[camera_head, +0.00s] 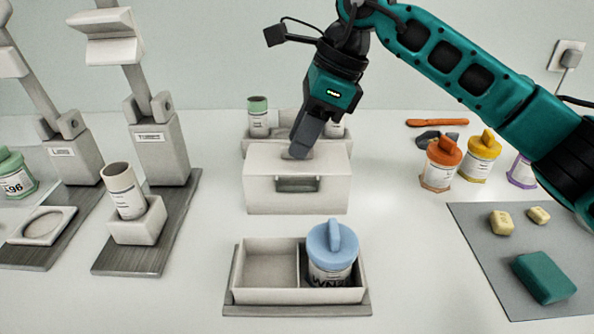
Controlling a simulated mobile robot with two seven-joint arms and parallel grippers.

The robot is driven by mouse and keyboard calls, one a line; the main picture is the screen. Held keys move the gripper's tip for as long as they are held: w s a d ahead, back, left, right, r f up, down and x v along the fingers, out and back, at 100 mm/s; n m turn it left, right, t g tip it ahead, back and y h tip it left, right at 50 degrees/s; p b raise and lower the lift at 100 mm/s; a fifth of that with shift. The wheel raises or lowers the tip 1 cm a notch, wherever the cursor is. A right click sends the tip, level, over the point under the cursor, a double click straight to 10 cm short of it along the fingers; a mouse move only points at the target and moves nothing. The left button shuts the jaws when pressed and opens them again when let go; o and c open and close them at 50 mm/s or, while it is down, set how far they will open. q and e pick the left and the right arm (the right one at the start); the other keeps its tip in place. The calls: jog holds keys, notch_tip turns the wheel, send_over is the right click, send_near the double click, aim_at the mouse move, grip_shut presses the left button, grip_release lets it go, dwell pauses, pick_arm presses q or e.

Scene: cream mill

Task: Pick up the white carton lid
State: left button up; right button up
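The white carton (260,203) stands at the middle of the table, with a slot-like handle in its front face. Its white lid (330,153) lies on top, flat and level. My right gripper (299,152) points down at the middle of the lid, with its grey fingertips at a small raised part there. The fingers overlap from this side and hide the raised part, so I cannot tell whether they are shut on it. My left gripper is not in view.
In front stands a two-part tray (268,242) with a blue-lidded jar (332,252) in its right compartment. Two lever presses (160,150) stand at left. Orange-lidded (442,162) and yellow-lidded (481,157) jars and a grey mat (482,232) are at right.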

jog(key=c, duration=0.4)
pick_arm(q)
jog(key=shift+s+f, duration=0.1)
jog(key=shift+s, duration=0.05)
pick_arm(e)
grip_shut()
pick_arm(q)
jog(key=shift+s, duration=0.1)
pick_arm(e)
jog(key=shift+r, duration=0.15)
